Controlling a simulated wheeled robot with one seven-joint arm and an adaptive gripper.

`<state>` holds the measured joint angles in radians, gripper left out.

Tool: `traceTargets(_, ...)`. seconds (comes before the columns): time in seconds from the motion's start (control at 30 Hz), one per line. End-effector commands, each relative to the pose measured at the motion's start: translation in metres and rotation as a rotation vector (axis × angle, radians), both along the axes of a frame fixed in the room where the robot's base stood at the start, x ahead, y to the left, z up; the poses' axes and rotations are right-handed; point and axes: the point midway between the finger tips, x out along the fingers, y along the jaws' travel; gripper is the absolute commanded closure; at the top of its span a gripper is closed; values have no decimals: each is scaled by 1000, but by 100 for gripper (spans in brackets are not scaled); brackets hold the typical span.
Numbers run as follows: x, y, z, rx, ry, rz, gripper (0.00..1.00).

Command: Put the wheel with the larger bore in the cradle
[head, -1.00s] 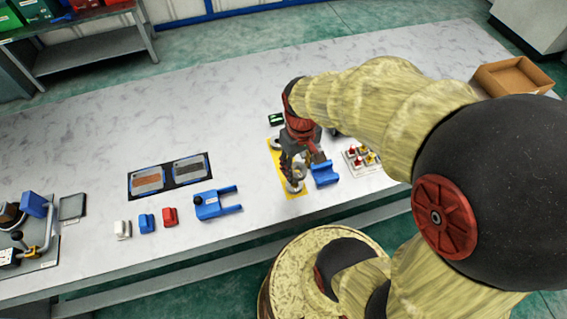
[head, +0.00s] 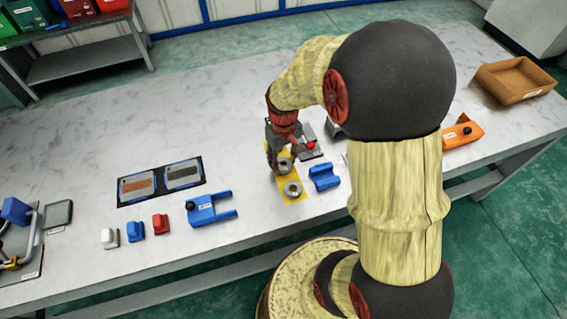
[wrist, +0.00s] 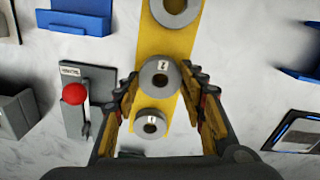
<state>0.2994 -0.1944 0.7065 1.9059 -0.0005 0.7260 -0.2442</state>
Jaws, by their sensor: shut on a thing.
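My gripper (wrist: 162,82) points down over a yellow strip (wrist: 182,45) on the bench. Its fingers are closed on the sides of a grey wheel marked 2 (wrist: 160,65); whether the wheel is clear of the strip I cannot tell. A smaller-looking wheel marked 1 (wrist: 138,118) lies beyond it. A third wheel (wrist: 194,12), cut off by the top edge of the wrist view, lies on the strip; it also shows in the head view (head: 287,191). A blue block with a trough (head: 323,183), which looks like a cradle, stands beside the strip.
A grey plate with a red ball knob (wrist: 74,94) and a dark grey block (wrist: 14,115) stand near my gripper. A blue forked part (head: 205,212) lies to the left. An orange part (head: 465,132) and an open brown box (head: 515,82) are at the right.

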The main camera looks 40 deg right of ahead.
Motion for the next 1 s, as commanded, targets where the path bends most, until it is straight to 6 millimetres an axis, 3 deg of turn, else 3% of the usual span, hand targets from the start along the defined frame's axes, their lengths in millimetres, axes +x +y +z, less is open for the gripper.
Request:
traceTargets(0.4, 1, 0, -7, -1, -3, 0, 100)
traceTargets(0.43, 0, 0, -8, 0, -2, 0, 59)
traceTargets(0.73, 0, 0, -8, -1, -2, 0, 42)
traceTargets(1.0, 1, 0, -7, -1, -2, 0, 41)
